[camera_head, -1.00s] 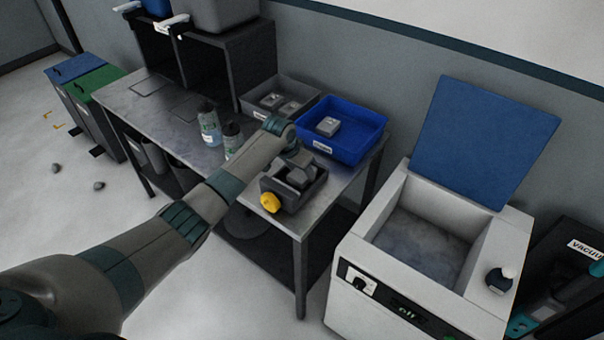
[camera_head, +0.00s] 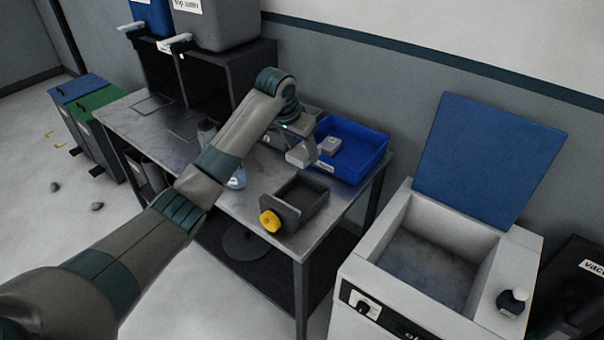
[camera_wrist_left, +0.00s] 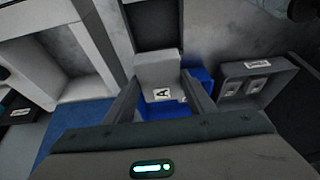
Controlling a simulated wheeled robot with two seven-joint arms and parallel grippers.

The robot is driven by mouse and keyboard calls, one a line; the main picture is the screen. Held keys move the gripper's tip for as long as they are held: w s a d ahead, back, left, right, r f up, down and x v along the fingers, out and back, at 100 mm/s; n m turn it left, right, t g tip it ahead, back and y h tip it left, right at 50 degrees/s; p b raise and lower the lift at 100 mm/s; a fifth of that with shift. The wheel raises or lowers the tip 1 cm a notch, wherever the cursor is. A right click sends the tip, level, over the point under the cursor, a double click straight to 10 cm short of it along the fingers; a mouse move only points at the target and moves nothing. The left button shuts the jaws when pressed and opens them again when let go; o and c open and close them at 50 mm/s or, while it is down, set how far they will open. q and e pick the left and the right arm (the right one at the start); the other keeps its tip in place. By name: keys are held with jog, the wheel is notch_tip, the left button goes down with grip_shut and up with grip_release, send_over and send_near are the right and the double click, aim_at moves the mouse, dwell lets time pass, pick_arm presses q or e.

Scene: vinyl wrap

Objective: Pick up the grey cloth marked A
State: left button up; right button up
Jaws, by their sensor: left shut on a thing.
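The grey cloth marked A (camera_wrist_left: 158,68) is a folded grey block with a white A label, held between the fingers of my left gripper (camera_wrist_left: 160,98) in the left wrist view. In the head view my left gripper (camera_head: 306,146) is above the table by the blue tray, with the grey cloth (camera_head: 300,156) hanging below it. The gripper is shut on the cloth. The dark box with a yellow knob (camera_head: 308,200) stands at the table's front edge and looks empty. My right gripper is not in view.
A blue tray (camera_head: 372,160) holds another grey cloth (camera_head: 330,146). The grey tray (camera_wrist_left: 283,82) with labelled pieces is beside it, partly hidden by my arm in the head view. Bottles stand behind my arm. An open-lidded white machine (camera_head: 480,308) stands right of the table (camera_head: 232,200).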

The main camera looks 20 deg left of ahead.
aim_at(302, 151)
pick_arm(q)
notch_tip(302, 151, up, 12)
jog(key=b, duration=0.2)
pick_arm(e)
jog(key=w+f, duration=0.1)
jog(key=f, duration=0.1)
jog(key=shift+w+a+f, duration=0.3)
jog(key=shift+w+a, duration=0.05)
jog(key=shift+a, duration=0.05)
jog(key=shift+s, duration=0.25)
